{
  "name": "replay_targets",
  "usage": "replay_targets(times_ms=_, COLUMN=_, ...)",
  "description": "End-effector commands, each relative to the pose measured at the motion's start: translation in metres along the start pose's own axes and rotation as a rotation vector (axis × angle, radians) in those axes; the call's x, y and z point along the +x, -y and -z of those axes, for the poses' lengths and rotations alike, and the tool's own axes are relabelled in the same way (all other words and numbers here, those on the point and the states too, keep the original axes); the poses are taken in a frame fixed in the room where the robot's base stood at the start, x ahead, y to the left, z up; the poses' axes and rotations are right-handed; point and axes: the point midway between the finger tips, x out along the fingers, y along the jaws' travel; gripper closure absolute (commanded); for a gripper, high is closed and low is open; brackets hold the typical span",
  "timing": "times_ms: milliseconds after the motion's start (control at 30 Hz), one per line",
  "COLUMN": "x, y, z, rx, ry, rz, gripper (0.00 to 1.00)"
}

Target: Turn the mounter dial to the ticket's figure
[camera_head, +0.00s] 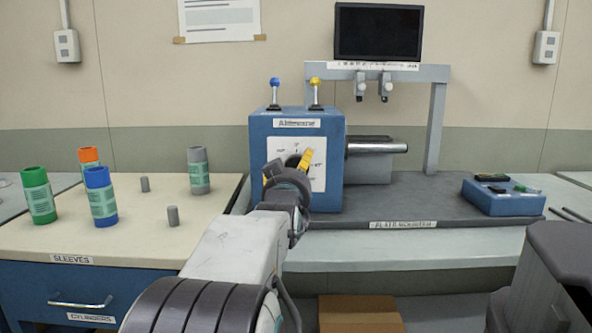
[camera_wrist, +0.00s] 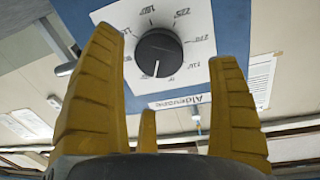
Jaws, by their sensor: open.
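The mounter dial is a round black knob (camera_wrist: 159,53) with a white pointer line, on a white plate (camera_wrist: 190,20) with printed figures around it. In the wrist view its line points down, toward the edge with the Aldermere-like label; the small figures are hard to read. In the head view the plate (camera_head: 317,180) is on the blue mounter box (camera_head: 330,195), and my gripper partly hides the knob. My gripper (camera_head: 289,166) is open in front of the plate. In the wrist view its yellow fingers (camera_wrist: 165,55) flank the knob, with no contact visible. I cannot identify a ticket.
Blue and yellow ball-topped levers (camera_head: 274,90) stand on the box. A metal cylinder (camera_head: 376,147) extends right. A dark monitor (camera_head: 378,32) hangs above. Several coloured sleeves (camera_head: 101,195) stand on the left cabinet. A paper (camera_head: 219,20) is on the wall.

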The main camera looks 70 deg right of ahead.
Motion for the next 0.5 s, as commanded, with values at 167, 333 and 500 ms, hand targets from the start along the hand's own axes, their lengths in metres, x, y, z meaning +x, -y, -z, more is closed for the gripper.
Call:
replay_targets(times_ms=167, x=0.023, y=0.0, z=-0.001, rx=-0.001, ry=0.001, rz=0.0, gripper=0.18)
replay_targets(times_ms=333, x=0.038, y=0.0, z=-0.001, rx=-0.002, ry=0.001, rz=0.0, gripper=0.18)
replay_targets(times_ms=500, x=0.046, y=0.0, z=-0.001, rx=-0.002, ry=0.001, rz=0.0, gripper=0.18)
